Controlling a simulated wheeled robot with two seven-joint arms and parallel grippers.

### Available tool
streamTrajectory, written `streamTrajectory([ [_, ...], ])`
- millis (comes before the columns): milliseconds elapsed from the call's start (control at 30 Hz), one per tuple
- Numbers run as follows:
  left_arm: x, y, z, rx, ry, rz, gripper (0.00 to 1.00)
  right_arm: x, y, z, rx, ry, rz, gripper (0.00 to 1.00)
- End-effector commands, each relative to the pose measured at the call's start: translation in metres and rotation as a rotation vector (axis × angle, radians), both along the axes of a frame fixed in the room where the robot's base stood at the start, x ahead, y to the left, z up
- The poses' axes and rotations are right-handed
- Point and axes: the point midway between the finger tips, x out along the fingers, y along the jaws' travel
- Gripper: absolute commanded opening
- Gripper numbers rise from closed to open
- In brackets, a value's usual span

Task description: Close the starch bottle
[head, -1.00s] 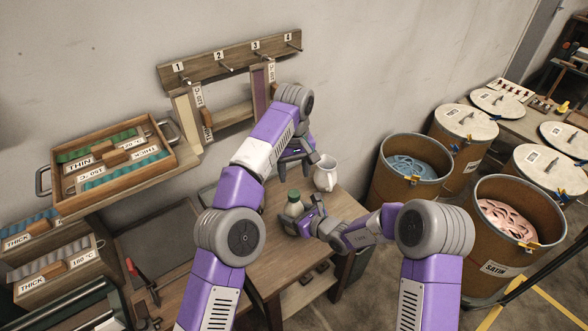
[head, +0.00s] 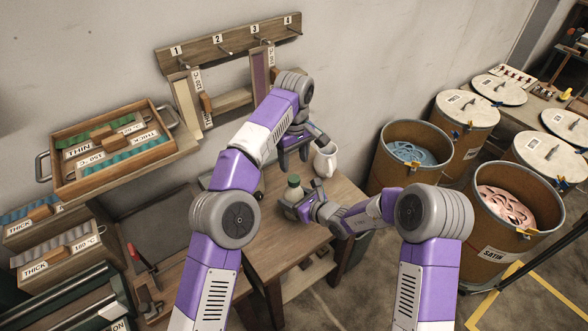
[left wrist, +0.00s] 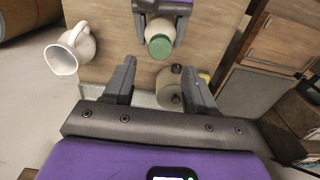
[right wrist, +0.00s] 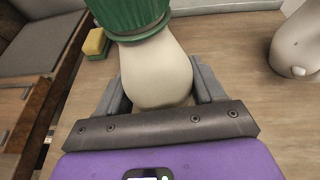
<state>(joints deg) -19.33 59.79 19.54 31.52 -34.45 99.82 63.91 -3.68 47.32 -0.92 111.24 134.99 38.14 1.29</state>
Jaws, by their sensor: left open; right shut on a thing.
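The starch bottle (head: 293,192) is white with a green cap (left wrist: 160,47) on its top. It stands on the wooden table and also shows close up in the right wrist view (right wrist: 157,70). I cannot tell how tightly the cap sits. My right gripper (head: 302,208) is shut on the bottle's body, below the cap (right wrist: 132,14). My left gripper (head: 293,164) is open and empty, above and behind the bottle. In the left wrist view its fingers (left wrist: 158,72) point toward the table, with the capped bottle beyond their tips.
A pale roll-like object (left wrist: 169,90) and a yellow sponge (right wrist: 95,42) lie near the bottle. Drums (head: 405,165) stand right of the table, and a wooden tray (head: 65,180) is at left.

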Motion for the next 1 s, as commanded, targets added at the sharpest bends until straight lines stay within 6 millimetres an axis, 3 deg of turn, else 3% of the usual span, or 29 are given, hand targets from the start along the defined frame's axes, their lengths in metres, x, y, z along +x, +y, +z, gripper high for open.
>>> streamTrajectory([
  [500, -0.001, 0.000, -0.060, 0.000, 0.002, -0.001, 0.57, 0.000, 0.000, 0.000, 0.001, -0.001, 0.000, 0.00],
  [933, -0.001, 0.000, -0.068, -0.001, -0.001, -0.001, 0.57, 0.000, 0.000, 0.000, 0.000, 0.000, 0.000, 0.00],
  [1000, -0.001, 0.000, -0.068, 0.000, 0.000, -0.001, 0.48, 0.000, 0.000, 0.000, 0.000, 0.000, 0.000, 0.00],
])
